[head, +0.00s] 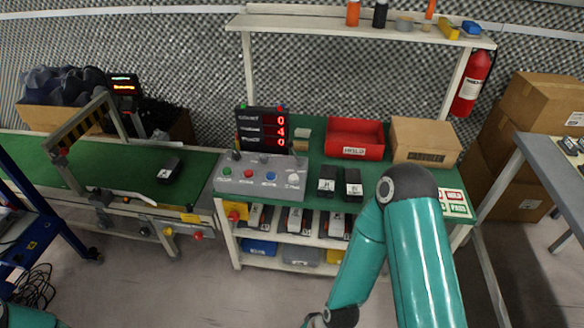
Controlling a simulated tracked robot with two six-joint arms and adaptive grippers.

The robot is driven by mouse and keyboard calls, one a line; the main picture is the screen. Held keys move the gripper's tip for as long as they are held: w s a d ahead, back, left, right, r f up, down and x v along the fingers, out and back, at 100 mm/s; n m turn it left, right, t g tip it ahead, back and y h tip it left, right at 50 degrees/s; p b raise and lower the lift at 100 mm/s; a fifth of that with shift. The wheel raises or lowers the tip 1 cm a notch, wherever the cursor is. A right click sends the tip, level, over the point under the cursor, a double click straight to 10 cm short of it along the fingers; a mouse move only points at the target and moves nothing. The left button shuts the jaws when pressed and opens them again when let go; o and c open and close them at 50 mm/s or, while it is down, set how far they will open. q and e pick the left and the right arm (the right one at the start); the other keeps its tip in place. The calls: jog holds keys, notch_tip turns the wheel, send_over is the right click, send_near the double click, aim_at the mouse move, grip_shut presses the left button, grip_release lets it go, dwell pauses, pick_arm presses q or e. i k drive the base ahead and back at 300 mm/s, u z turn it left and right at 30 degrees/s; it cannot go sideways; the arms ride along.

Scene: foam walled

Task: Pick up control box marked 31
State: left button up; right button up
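Two black control boxes with white labels stand side by side on the green bench top, a left one (327,187) and a right one (353,190). Their label numbers are too small to read. Another black box (169,169) lies on the green conveyor belt at the left. Several black boxes with white labels (295,221) lie on the shelf under the bench top, partly hidden by my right arm. I cannot tell which box is marked 31. My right arm bends in front of the bench, its gripper out of view. Only a bit of my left arm shows, at bottom left.
A grey button panel (262,178) and a red-digit display (262,130) stand left of the bench boxes. A red tray (354,138) and a cardboard box (424,140) stand behind them. A grey table (555,178) is at the right. Grey floor lies in front.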

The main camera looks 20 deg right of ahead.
aim_at(327, 181)
jog(key=u, duration=0.05)
jog(key=i, duration=0.95)
jog(key=z, duration=0.5)
